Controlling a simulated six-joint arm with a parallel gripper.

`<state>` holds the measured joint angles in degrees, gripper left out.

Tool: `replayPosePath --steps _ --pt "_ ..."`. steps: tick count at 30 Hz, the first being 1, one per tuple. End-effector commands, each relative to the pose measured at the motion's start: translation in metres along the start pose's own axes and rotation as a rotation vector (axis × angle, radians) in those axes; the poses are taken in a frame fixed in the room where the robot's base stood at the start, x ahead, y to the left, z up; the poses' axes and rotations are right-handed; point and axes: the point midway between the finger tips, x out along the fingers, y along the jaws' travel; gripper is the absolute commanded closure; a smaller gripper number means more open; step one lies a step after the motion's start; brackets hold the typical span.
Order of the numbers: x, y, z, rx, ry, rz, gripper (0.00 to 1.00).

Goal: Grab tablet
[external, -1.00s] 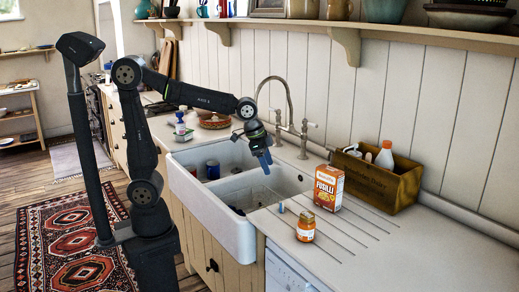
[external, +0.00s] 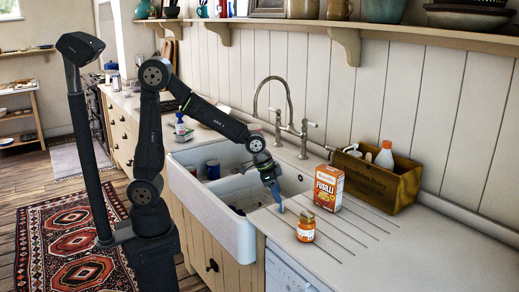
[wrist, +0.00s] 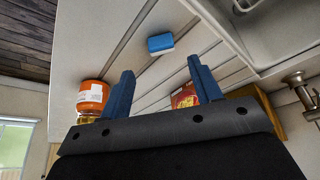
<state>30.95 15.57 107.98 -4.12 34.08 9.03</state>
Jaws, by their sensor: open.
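The tablet (wrist: 160,43) is a small block, blue with a white side, lying on the pale ribbed drainboard. In the wrist view it sits just beyond my fingertips, roughly centred between them. My gripper (wrist: 160,65) is open and empty, its two blue fingers spread apart. In the external view my gripper (external: 278,198) points down over the drainboard beside the sink's right end, very close to the tablet. There the tablet is hard to tell apart from the blue fingertips.
A jar with an orange label (external: 306,227) and an orange fusilli box (external: 328,187) stand on the drainboard to the right. A wooden crate (external: 378,184) with bottles is behind. The white sink (external: 236,233) and tap (external: 289,113) lie to the left.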

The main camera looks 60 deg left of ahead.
Motion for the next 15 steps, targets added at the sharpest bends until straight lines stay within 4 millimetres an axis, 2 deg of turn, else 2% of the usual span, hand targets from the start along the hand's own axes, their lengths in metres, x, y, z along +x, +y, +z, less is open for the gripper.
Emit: replayPosePath --steps 5,9,15 --pt "0.016 -0.002 0.003 0.000 -0.004 0.000 0.42" --pt "0.036 -0.004 0.006 -0.002 -0.005 0.001 0.42" --pt "0.051 -0.004 0.005 -0.001 -0.002 0.001 0.42"
